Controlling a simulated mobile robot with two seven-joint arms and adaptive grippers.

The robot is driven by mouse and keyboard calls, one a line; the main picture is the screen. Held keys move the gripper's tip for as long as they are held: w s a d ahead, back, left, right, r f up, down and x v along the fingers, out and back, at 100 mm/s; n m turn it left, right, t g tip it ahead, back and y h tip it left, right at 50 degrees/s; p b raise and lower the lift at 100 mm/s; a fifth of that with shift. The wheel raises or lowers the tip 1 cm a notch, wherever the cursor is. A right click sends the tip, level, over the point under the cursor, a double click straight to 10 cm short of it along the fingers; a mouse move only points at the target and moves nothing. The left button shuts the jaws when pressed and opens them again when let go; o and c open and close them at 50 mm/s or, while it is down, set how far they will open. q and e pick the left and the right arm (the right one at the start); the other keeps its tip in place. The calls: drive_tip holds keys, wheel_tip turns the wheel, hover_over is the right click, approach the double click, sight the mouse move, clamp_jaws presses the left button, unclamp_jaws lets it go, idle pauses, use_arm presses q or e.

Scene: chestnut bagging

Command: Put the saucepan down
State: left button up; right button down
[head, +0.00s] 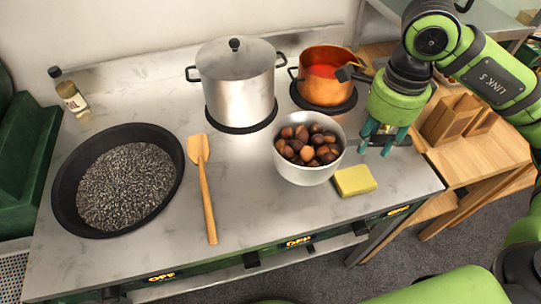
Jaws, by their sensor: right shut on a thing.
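The pale metal saucepan (307,175) is at the centre right of the head view, upright, with several brown chestnuts (307,143) in it. Its dark handle runs to the right. My right gripper (380,141) comes down from the upper right with its teal fingers around that handle, shut on it. The pan is over the grey counter; I cannot tell whether its base touches it. My left gripper is not in view.
A yellow sponge (354,181) lies just right of the saucepan. Behind are a steel lidded pot (237,85) and an orange pot (325,90). Left are a wooden spatula (206,190), a black pan (65,190) of dark grains and a bottle (70,95). Counter between spatula and saucepan is clear.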

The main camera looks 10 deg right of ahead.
sight(318, 136)
drive_tip(key=shift+w+a, duration=0.2)
drive_tip(key=shift+w, duration=0.1)
drive_tip(key=w+a+f+p, duration=0.1)
drive_tip(key=w+a+f, duration=0.1)
drive_tip(key=w, duration=0.1)
drive_tip(key=w+a+f+p, duration=0.2)
drive_tip(key=w, duration=0.1)
drive_tip(key=w+a+f+p, duration=0.1)
drive_tip(key=w+a+f, duration=0.1)
drive_tip(key=w, duration=0.1)
drive_tip(key=shift+a+f, duration=0.15)
drive_tip(key=shift+f, duration=0.15)
wheel_tip(318, 136, down, 3)
drive_tip(key=shift+f+p, duration=0.2)
drive_tip(key=shift+p, duration=0.85)
drive_tip(key=shift+f, duration=0.4)
drive_tip(key=c, duration=0.8)
unclamp_jaws()
drive_tip(key=shift+c, duration=0.2)
drive_tip(key=shift+s, duration=0.1)
